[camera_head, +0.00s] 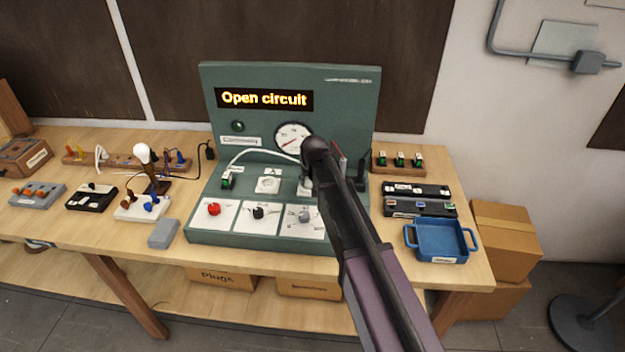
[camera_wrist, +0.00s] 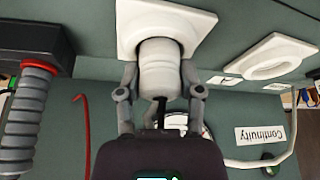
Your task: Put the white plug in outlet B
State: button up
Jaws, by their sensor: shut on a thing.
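The white plug (camera_wrist: 160,72) is between the two fingers of my gripper (camera_wrist: 160,88) in the wrist view. Its front end is at a square white outlet plate (camera_wrist: 190,22); I cannot tell how deep it sits. In the head view my arm covers the plug and most of that outlet (camera_head: 302,188), which stands just right of outlet A (camera_head: 268,184); its letter is hidden. A second round outlet (camera_wrist: 268,62) shows apart at the right of the wrist view. A white cord (camera_head: 262,151) arches over the panel toward the plug.
The green test panel (camera_head: 225,120) reads "Open circuit" on its display (camera_head: 264,99). A blue tray (camera_head: 440,240) stands at right.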

jog(key=shift+f, duration=0.25)
dwell(0.3)
jog(key=o, duration=1.2)
jog(key=shift+r, duration=0.2)
